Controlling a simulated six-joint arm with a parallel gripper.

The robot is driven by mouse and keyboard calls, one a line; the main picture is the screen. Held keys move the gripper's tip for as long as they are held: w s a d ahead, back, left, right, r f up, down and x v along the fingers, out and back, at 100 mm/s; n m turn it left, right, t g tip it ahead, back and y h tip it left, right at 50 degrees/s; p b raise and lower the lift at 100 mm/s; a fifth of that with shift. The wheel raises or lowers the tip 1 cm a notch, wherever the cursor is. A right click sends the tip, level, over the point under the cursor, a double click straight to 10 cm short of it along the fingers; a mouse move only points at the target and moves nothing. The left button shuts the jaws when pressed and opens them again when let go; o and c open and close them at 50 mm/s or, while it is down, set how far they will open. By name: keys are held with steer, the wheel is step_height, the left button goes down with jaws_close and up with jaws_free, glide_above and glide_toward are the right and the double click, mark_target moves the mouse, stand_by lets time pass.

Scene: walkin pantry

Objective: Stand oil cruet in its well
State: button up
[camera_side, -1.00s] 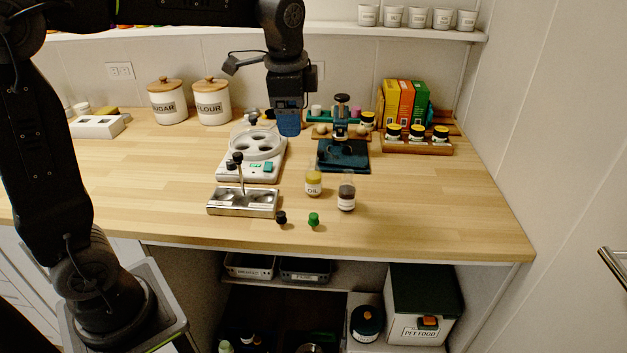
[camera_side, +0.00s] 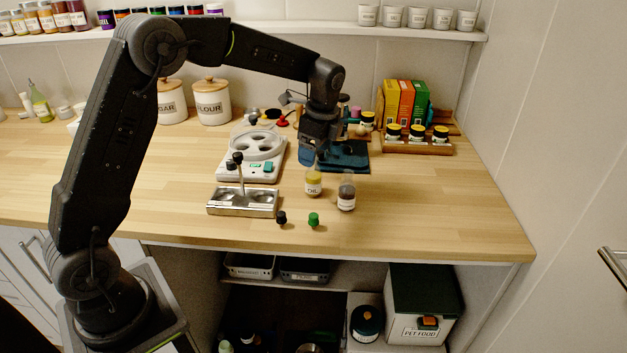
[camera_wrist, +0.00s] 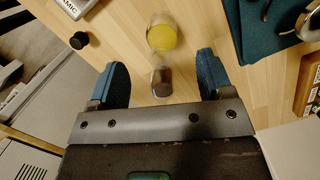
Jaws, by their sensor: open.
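The oil cruet (camera_side: 314,184), clear with yellow contents and an OIL label, stands upright on the counter; it also shows in the wrist view (camera_wrist: 162,38). A dark-filled cruet (camera_side: 347,197) stands beside it, also in the wrist view (camera_wrist: 161,81). The silver caddy (camera_side: 242,209) with round wells and an upright black-knobbed handle sits to the left; its wells look empty. My gripper (camera_side: 314,158) is open, fingers down, above and close to the oil cruet. In the wrist view the dark cruet appears between the spread blue fingers (camera_wrist: 162,76), with no contact visible.
A black stopper (camera_side: 281,217) and a green stopper (camera_side: 314,219) stand near the front edge. A white ring-topped appliance (camera_side: 262,172) is behind the caddy. The counter's right front is clear.

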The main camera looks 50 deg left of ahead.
mark_target(313, 176)
steer(key=shift+s+a+f, duration=0.1)
steer(key=shift+a+f, duration=0.1)
steer(key=shift+f, duration=1.25)
steer(key=shift+a+f, duration=0.2)
steer(key=shift+f, duration=1.2)
steer(key=shift+c, duration=0.5)
steer(key=c, duration=0.9)
steer(key=shift+c, duration=0.3)
steer(key=shift+r, duration=0.15)
